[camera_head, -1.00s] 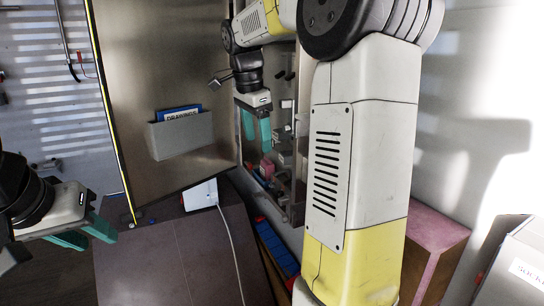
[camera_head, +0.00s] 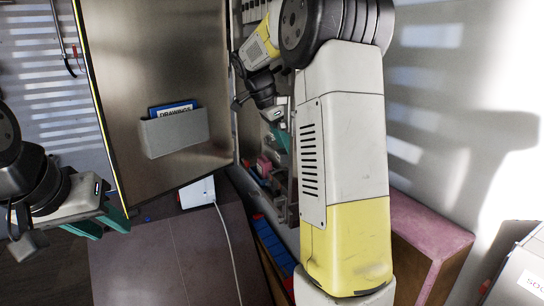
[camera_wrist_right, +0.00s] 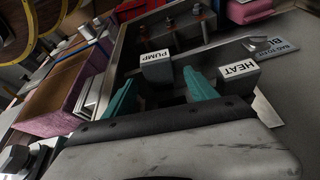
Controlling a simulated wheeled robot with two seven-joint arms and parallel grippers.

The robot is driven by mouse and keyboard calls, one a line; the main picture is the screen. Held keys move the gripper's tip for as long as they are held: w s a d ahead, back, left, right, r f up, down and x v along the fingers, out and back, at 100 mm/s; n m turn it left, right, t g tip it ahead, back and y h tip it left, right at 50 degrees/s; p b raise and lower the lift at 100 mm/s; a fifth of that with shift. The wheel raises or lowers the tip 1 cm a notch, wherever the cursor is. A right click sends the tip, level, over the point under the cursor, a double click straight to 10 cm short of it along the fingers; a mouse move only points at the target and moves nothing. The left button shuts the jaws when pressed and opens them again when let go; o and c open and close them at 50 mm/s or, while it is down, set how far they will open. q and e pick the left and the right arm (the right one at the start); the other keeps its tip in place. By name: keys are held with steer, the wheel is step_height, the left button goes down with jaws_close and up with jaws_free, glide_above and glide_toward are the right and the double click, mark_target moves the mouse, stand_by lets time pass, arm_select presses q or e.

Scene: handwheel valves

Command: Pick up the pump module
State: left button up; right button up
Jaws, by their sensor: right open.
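The pump module (camera_wrist_right: 156,66) is a grey block with a white PUMP label, seen in the right wrist view among parts in the open cabinet (camera_head: 240,128). My right gripper (camera_wrist_right: 161,88) is open, with its teal fingertips either side of the module's near end. Whether the fingers touch it I cannot tell. In the head view my right gripper (camera_head: 281,140) is inside the cabinet, partly hidden by my arm, and I cannot pick out the module there. My left gripper (camera_head: 102,224) is at the left, away from the cabinet, with its teal fingers apart and empty.
A grey HEAT module (camera_wrist_right: 238,74) sits close right of the right gripper. A BUS-labelled plate (camera_wrist_right: 272,48) is beyond it. The cabinet door (camera_head: 160,80) with a drawings pocket (camera_head: 176,136) stands open. A pink-topped box (camera_head: 425,225) stands at right.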

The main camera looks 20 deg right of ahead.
mark_target(283, 152)
steer(key=shift+x, duration=0.8)
jaws_close()
steer(key=shift+a+r, duration=0.3)
steer(key=shift+r, duration=0.2)
steer(key=r, duration=0.6)
steer(key=shift+a+r, duration=0.15)
steer(key=shift+a, duration=0.05)
steer(key=s+a, duration=0.2)
steer(key=a, duration=1.7)
steer(key=shift+s, duration=0.4)
